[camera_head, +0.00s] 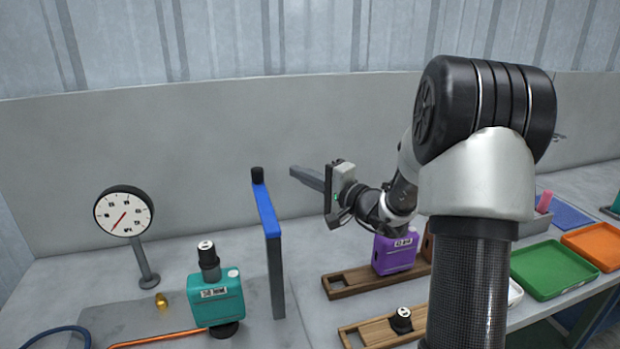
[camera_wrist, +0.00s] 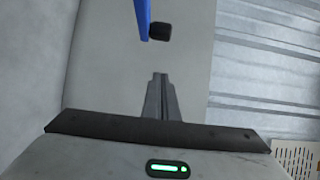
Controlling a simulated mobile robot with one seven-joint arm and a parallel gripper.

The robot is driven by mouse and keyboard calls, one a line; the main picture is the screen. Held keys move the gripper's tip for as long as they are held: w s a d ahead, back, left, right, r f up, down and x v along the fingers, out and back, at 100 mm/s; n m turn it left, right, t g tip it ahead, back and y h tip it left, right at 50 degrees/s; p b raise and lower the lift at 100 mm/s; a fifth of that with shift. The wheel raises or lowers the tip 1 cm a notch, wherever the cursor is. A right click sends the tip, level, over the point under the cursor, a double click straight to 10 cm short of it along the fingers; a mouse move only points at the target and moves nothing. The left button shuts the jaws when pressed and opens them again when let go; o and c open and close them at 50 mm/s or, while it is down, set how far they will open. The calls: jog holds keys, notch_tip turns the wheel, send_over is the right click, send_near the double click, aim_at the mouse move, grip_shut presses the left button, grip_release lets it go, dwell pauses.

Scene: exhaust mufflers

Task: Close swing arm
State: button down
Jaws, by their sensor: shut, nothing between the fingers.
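The blue swing arm (camera_head: 266,210) sits at the top of a thin grey upright (camera_head: 276,280), with a black knob (camera_head: 258,175) at its far end. It points from the back toward the front. My gripper (camera_head: 293,172) is shut and empty, held in the air to the right of the black knob and apart from it. In the wrist view the shut fingers (camera_wrist: 160,77) point toward the black knob (camera_wrist: 159,31) and the edge of the blue arm (camera_wrist: 142,18). The lower part of the swing arm is outside the wrist view.
A teal muffler block (camera_head: 215,300) stands left of the swing arm, with a dial gauge (camera_head: 124,212) behind it. A purple block (camera_head: 396,254) and wooden holders (camera_head: 350,283) stand to the right. Green (camera_head: 552,270) and orange trays (camera_head: 598,245) lie farther right. A wall runs behind.

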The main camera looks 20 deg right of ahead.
jog(key=w+a, duration=0.2)
jog(key=a, duration=0.3)
jog(key=shift+a+p, duration=0.35)
jog(key=shift+w+a, duration=0.1)
jog(key=s+a+n+g+y+b, duration=0.1)
jog(key=a+n+g+y+b, duration=0.5)
jog(key=a+n+g+y, duration=0.45)
jog(key=s+a+n+g+h+p, duration=0.1)
jog(key=s+a+n+g+h, duration=0.1)
jog(key=s+a+n+g, duration=0.4)
jog(key=shift+s+a+g+h, duration=0.35)
jog(key=shift+s+a+g, duration=2.15)
jog(key=shift+s+g, duration=0.7)
jog(key=shift+d, duration=0.1)
